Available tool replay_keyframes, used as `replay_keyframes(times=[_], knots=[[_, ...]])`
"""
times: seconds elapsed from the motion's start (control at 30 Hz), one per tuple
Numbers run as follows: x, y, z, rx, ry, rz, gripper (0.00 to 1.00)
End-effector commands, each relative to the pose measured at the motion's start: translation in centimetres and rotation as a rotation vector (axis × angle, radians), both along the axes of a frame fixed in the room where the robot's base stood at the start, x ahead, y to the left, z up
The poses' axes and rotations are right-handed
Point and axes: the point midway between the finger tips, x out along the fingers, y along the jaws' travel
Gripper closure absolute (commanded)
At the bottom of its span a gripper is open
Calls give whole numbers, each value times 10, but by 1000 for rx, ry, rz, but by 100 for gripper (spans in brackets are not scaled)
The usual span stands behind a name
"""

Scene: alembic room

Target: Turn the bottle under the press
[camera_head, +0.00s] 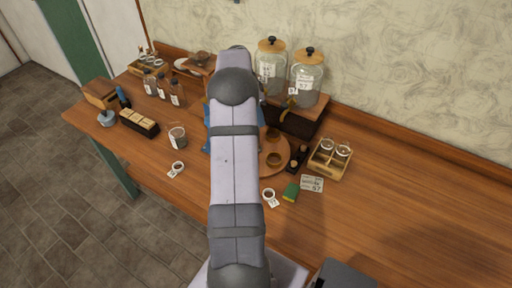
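My arm runs up the middle of the view and covers much of the bench behind it. My gripper is hidden; I cannot see its fingers. A blue object (207,118) shows only in part at the arm's left edge, and I cannot tell what it is. Three small dark bottles with pale labels (162,89) stand upright in a row left of the arm. I see no bottle that is clearly under a press. A wooden device with a blue handle (100,94) stands at the bench's far left; I cannot tell whether it is the press.
Two large lidded glass jars (306,80) stand on a dark stand (300,119) by the wall. A round wooden board (270,160) lies partly behind my arm. A glass cup (177,137), green sponge (291,192) and wooden caddy (329,160) stand nearby. The bench's right side is clear.

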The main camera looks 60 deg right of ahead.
Motion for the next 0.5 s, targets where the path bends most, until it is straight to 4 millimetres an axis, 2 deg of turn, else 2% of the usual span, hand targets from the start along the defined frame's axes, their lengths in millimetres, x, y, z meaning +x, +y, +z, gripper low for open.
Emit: replay_keyframes(times=[0.37, 0.5], knots=[[0, 0, 0, 1, 1, -11, 94], [0, 0, 0, 2, 1, -97, 94]])
